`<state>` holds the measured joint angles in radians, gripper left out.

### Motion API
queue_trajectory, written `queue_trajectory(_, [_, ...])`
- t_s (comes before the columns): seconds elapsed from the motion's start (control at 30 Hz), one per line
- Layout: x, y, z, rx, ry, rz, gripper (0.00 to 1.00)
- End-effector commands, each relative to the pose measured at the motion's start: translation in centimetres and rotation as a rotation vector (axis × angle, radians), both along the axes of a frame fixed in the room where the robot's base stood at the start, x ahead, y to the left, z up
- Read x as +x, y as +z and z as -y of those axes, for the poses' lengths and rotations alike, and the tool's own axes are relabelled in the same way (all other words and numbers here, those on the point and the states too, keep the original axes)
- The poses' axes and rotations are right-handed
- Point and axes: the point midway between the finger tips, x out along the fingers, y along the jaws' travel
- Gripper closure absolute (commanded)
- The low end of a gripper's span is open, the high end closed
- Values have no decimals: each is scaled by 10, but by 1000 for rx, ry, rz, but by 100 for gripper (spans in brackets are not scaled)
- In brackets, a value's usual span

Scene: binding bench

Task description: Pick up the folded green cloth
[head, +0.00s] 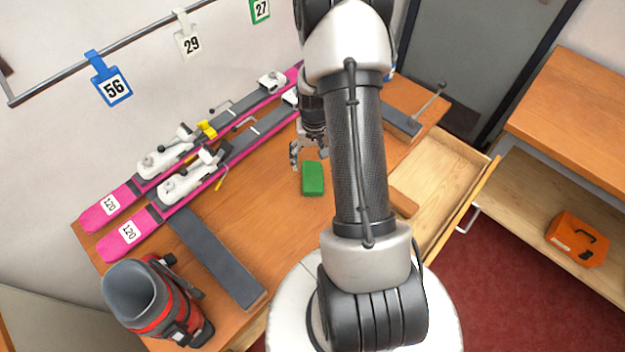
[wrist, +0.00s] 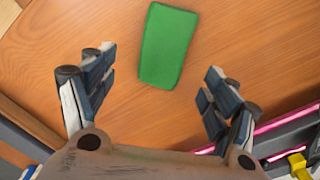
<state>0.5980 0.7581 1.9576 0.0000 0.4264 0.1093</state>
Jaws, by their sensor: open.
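The folded green cloth (head: 313,178) lies flat on the wooden bench, near its middle, just right of the pink skis. In the wrist view the cloth (wrist: 167,46) is a green rectangle at the top centre, beyond my fingertips. My gripper (wrist: 158,75) is open and empty, with one finger on each side of the view. In the head view my gripper (head: 309,153) is close to the cloth's far end, above the bench. My arm hides part of the bench to the right of the cloth.
Two pink skis (head: 120,243) with bindings lie along the bench's left side across dark supports (head: 217,262). A grey and red ski boot (head: 150,300) stands at the front left corner. An open drawer (head: 437,180) juts out at right. An orange case (head: 577,240) sits on a shelf.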

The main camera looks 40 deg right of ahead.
Motion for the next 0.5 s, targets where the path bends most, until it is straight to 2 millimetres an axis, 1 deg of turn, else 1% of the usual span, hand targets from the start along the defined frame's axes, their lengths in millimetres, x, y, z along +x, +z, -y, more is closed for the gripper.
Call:
queue_trajectory(0.03, [0,-7,0,1,0,-1,20])
queue_trajectory(0.3, [-1,-22,-2,1,1,-1,20])
queue_trajectory(0.37, [-2,-29,-4,1,1,-2,20])
queue_trajectory(0.5, [-4,-52,-9,2,1,-2,20])
